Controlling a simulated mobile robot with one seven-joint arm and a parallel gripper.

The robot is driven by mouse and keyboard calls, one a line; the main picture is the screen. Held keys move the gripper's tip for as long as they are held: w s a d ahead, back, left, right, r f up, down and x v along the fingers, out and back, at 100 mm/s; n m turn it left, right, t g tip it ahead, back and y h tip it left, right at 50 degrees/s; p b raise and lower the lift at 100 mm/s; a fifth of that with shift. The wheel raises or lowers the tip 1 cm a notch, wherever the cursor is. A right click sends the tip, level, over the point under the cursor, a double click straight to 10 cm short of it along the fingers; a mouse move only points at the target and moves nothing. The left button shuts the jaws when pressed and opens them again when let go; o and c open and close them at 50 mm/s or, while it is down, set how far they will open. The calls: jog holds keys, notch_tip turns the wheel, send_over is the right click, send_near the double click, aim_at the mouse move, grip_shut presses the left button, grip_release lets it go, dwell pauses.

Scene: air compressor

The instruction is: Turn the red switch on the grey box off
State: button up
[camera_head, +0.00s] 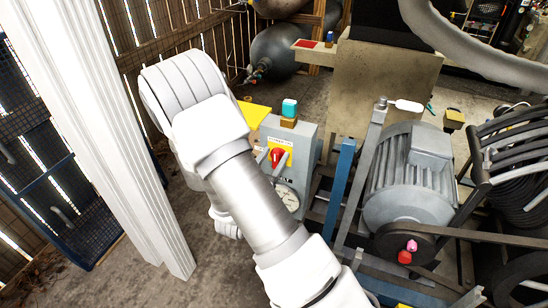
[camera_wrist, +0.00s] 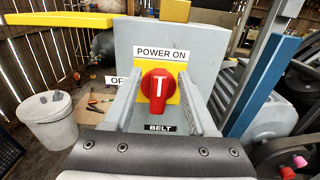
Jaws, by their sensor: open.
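The red switch (camera_wrist: 157,92) sits on a yellow plate (camera_wrist: 173,68) on the front of the grey box (camera_wrist: 205,45). Its white mark is at the top, under the "POWER ON" label (camera_wrist: 160,53). An "OF…" label (camera_wrist: 117,80) at the left is partly hidden. My gripper (camera_wrist: 161,80) is open, with one finger on each side of the switch; I cannot tell if either touches it. In the head view, the switch (camera_head: 277,156) and the grey box (camera_head: 303,140) show beyond my arm, which hides part of the box.
A blue post (camera_head: 340,185) and a grey motor (camera_head: 408,185) with a belt pulley stand right of the box. A white bucket (camera_wrist: 48,120) is on the floor at left. White posts (camera_head: 110,130) stand left of my arm.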

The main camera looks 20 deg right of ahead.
jog(key=shift+w, duration=0.1)
grip_shut()
dwell(0.3)
jog(key=n+p, duration=0.4)
jog(key=n, duration=0.2)
jog(key=w+a+f+n+p, duration=0.1)
jog(key=n+p, duration=0.2)
jog(key=n, duration=0.3)
jog(key=f+n+p, duration=0.1)
jog(key=n+p, duration=0.3)
jog(key=n, duration=0.1)
jog(key=shift+w+a+f+n+p, duration=0.25)
jog(key=shift+w+a+n+p, duration=0.05)
jog(key=shift+n+p, duration=0.1)
jog(key=shift+f, duration=0.1)
dwell(0.3)
